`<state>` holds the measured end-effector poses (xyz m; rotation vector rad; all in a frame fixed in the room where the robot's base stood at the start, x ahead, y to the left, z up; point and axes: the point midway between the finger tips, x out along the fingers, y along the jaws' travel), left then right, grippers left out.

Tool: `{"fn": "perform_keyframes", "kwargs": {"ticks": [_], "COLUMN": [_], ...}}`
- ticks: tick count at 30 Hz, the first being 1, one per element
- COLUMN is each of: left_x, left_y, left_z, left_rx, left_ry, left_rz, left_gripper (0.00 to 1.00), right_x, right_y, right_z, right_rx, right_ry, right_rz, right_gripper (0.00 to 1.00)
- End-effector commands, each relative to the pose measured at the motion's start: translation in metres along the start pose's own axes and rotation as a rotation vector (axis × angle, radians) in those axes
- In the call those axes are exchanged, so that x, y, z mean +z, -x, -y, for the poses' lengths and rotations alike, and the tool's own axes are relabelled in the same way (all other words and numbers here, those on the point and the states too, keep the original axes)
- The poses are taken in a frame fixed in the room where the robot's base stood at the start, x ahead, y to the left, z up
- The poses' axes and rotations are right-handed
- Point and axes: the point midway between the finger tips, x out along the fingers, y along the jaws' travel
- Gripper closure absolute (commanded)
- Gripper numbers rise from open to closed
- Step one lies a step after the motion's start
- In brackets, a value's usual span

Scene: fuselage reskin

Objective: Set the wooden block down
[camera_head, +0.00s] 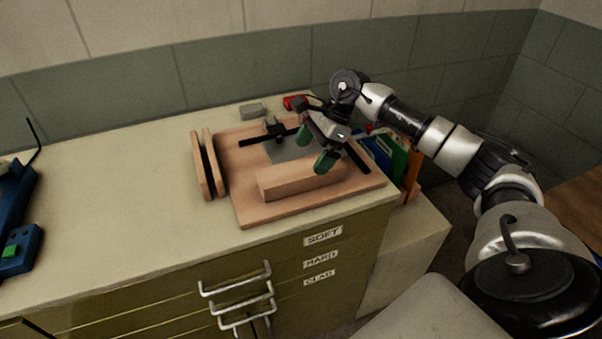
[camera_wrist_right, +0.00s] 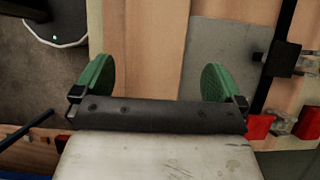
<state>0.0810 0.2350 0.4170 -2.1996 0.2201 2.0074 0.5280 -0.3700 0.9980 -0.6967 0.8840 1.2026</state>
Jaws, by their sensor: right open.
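The wooden block (camera_head: 300,180) is a long pale bar. It lies flat along the front part of a wooden board (camera_head: 252,213) on the cabinet top. My right gripper (camera_head: 314,149) is above the board, just over and behind the block, with its two green fingertips apart and nothing held. In the right wrist view the open fingers (camera_wrist_right: 157,79) stand over pale wood; where the block ends and the board begins there is hard to tell. My left gripper is not in view.
A grey sheet (camera_head: 283,151) and a black bar with a clamp (camera_head: 273,128) lie on the board behind the block. An upright slotted wooden piece (camera_head: 203,170) stands left. A grey block (camera_head: 253,110) and a red item (camera_head: 294,102) are behind. The counter's left middle (camera_head: 110,210) is clear.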

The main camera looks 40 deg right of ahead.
Motion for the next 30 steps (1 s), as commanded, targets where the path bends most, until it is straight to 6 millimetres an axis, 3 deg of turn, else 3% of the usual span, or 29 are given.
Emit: {"fn": "perform_keyframes", "kwargs": {"ticks": [10, 19, 30], "left_x": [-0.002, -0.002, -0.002], "left_y": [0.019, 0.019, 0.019], "left_z": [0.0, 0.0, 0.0], "left_rx": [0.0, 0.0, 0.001], "left_ry": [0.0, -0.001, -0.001], "left_rz": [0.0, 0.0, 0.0], "left_gripper": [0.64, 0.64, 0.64], "right_x": [0.008, 0.007, 0.007], "right_y": [-0.045, -0.052, -0.051], "right_z": [-0.006, -0.006, -0.006], "right_rx": [0.003, 0.0, 0.0], "right_ry": [-0.001, 0.0, 0.0], "right_rz": [0.0, 0.0, 0.0], "right_gripper": [0.0, 0.0, 0.55]}}
